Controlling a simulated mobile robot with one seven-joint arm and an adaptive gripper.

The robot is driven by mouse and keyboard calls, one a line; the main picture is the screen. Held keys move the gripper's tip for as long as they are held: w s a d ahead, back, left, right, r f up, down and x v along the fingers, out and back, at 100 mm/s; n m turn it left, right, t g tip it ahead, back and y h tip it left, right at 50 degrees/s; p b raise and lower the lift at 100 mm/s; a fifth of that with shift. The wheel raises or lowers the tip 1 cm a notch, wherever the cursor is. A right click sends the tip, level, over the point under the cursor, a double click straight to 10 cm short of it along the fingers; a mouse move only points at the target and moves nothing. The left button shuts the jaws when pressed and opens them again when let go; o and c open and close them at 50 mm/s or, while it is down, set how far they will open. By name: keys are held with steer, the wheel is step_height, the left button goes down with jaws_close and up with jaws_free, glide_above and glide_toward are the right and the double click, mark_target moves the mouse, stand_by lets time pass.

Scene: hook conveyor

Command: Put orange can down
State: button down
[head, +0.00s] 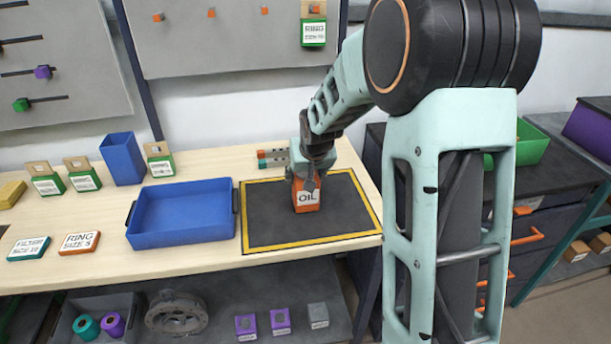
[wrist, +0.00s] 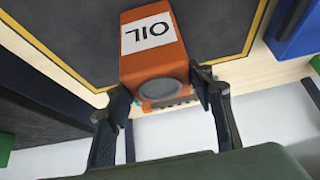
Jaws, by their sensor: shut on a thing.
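The orange can (head: 306,200) has a white label reading OIL and is within the yellow-bordered dark mat (head: 262,223) on the wooden table. My gripper (head: 309,178) is above it, shut on its upper part. In the wrist view the orange can (wrist: 153,58) shows its label and grey round cap, with the fingers of my gripper (wrist: 160,92) on both sides. The can looks upright over the dark mat (wrist: 225,25). Whether its base touches the mat I cannot tell.
A blue tray (head: 183,240) stands just left of the mat. A tall blue bin (head: 121,158), several green tagged blocks and two label plates, FILTER (head: 29,248) and RING (head: 80,243), are further left. Small colored pieces (head: 272,157) lie behind the mat. The mat around the can is clear.

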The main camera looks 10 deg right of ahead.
steer(key=shift+f, duration=0.15)
steer(key=c, duration=0.9)
jaws_free()
steer(key=shift+c, duration=0.2)
steer(key=shift+r, duration=0.3)
steer(key=v, duration=1.1)
steer(key=shift+s+r, duration=0.25)
steer(key=shift+r, duration=0.05)
